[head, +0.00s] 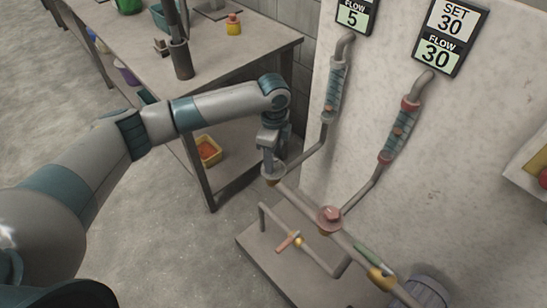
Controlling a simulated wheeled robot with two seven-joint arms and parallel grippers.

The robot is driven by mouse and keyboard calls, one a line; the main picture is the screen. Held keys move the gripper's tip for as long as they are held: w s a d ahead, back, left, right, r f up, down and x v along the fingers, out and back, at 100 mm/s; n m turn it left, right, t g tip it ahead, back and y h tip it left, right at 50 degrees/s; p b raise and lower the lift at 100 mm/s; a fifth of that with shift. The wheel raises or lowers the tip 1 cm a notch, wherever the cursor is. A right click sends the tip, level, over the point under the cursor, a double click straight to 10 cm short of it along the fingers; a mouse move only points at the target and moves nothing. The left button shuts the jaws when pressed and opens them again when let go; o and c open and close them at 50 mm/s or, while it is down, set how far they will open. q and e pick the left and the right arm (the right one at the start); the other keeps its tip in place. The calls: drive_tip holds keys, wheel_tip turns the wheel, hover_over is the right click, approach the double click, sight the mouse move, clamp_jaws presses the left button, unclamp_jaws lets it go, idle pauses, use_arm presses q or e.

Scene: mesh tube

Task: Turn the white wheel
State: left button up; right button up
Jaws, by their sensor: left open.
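The white wheel (275,171) is a small pale disc on top of the pipe's left end, beneath the left riser. My left gripper (268,160) points down over it, open, with its fingers at the wheel. The fingers and the shadow hide part of the wheel, so I cannot tell if they touch it. The left panel (353,16) reads FLOW 5; its top is cut off. The right panel (450,35) reads SET 30 and FLOW 30. My right gripper is not in view.
A red wheel (329,217) sits further right on the same pipe (300,198). The pale wall (480,150) stands behind. A workbench (225,60) is at back left.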

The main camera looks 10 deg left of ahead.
use_arm(q)
drive_tip(key=shift+f, duration=0.55)
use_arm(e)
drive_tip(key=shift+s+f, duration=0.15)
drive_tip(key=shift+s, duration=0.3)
use_arm(q)
drive_tip(key=c, duration=1.1)
drive_tip(key=shift+o, duration=0.2)
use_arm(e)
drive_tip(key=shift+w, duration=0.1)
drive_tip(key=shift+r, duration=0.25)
